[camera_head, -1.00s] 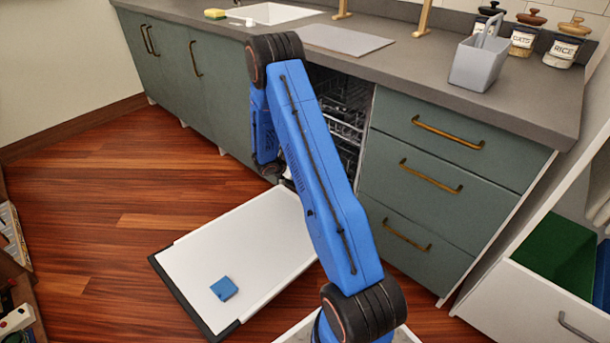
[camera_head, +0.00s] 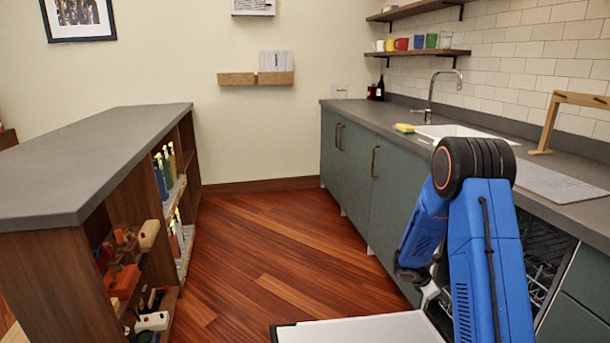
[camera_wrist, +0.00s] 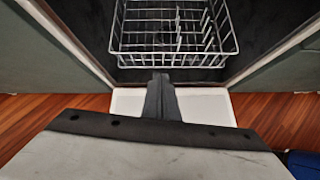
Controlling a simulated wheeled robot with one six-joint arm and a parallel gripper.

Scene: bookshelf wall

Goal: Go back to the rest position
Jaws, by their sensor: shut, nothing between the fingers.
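My gripper (camera_wrist: 161,80) shows in the wrist view with its dark fingers together and nothing between them. It points toward the open dishwasher, over the lowered white door (camera_wrist: 205,104). A wire dish rack (camera_wrist: 135,40) lies ahead of the fingertips, inside the dark dishwasher. In the head view my blue arm is bent at the lower right, in front of the dishwasher opening. The fingertips are not clear there. The open dishwasher door (camera_head: 365,330) shows at the bottom edge, and part of the rack (camera_head: 545,250) shows right of the arm.
A grey-topped bookshelf island (camera_head: 90,165) with tools and toys stands at left. Green cabinets (camera_head: 390,205) under a counter with a sink (camera_head: 460,131), yellow sponge (camera_head: 404,128) and wooden stand (camera_head: 550,125) run along the right. The wooden floor (camera_head: 270,250) between them is clear.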

